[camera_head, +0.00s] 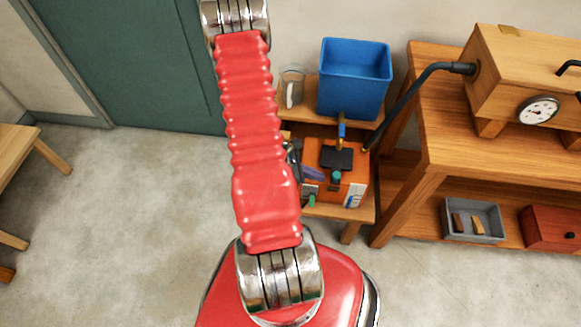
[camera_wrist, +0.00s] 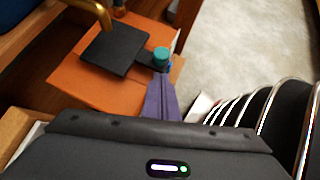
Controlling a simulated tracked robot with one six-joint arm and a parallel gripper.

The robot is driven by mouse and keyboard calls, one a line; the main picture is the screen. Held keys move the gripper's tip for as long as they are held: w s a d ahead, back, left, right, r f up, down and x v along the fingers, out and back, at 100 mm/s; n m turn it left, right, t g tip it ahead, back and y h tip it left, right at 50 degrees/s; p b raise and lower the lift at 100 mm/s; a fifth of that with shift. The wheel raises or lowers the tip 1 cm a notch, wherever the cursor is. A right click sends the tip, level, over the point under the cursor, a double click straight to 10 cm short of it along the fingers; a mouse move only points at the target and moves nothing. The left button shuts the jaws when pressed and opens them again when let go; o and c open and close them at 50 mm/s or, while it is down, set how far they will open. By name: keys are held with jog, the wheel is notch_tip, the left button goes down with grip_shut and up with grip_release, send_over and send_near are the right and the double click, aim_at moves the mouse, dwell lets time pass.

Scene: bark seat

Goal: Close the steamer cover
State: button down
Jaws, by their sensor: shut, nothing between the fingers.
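The steamer is an orange box (camera_head: 349,186) on a low wooden shelf, also seen in the wrist view (camera_wrist: 85,88). A black square plate (camera_head: 337,157), apparently its cover, lies over the top in the wrist view (camera_wrist: 115,50). I cannot tell if it is fully seated. A teal knob (camera_head: 335,177) stands beside the plate's near edge, also in the wrist view (camera_wrist: 161,56). My gripper (camera_wrist: 162,80) is shut and empty, its purple fingers pointing at the knob. Whether they touch it is unclear. The gripper (camera_head: 312,173) is partly hidden in the head view.
A blue bin (camera_head: 355,80) and a clear jar (camera_head: 291,87) stand on the shelf above. A black hose (camera_head: 410,98) runs to a wooden box (camera_head: 510,75) with a gauge on the bench at right. A grey tray (camera_head: 473,221) sits below. Floor at left is clear.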

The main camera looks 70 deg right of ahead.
jog(key=v, duration=1.1)
jog(key=shift+w+a+f, duration=0.2)
jog(key=shift+w+f, duration=0.05)
jog(key=shift+f, duration=0.1)
jog(key=w+a+r+m+t+y, duration=0.2)
jog(key=w+a+r+m+t, duration=0.2)
jog(key=w+a+r, duration=0.5)
jog(key=w+a+r+m+t+y, duration=0.1)
jog(key=w+a+r+m+t, duration=0.35)
jog(key=a+r, duration=0.7)
jog(key=w+a+r+n+t, duration=0.1)
jog(key=w+a+r+t, duration=0.1)
jog(key=a+r, duration=0.5)
jog(key=w+a+r+n+t+y, duration=0.1)
jog(key=a+r+t, duration=0.2)
jog(key=a+r, duration=0.4)
jog(key=shift+w+a+r+y, duration=0.3)
jog(key=shift+w+a, duration=0.1)
jog(key=shift+a, duration=0.1)
